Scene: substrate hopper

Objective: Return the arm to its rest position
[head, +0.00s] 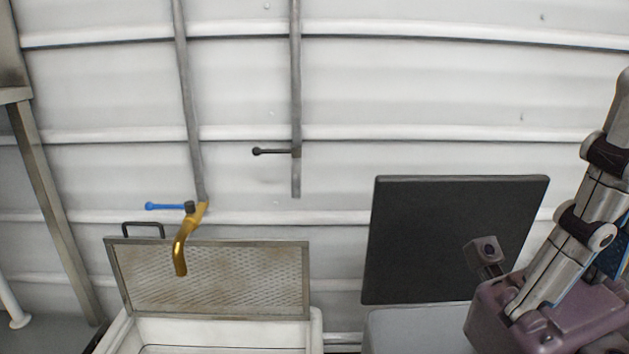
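One of my arms (568,255), with grey links and dark joint bands, runs along the right side from the upper right edge down to a purple housing (545,315). I take it to be my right arm. No gripper fingers show on it, so whether that gripper is open or shut is hidden. My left arm and gripper do not show.
A white bin (230,331) stands at the bottom left with its mesh lid (215,285) raised. A brass spout (182,252) with a blue lever (165,207) hangs before the lid. A black panel (440,240) stands upright behind a grey box (410,330), close to my arm.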

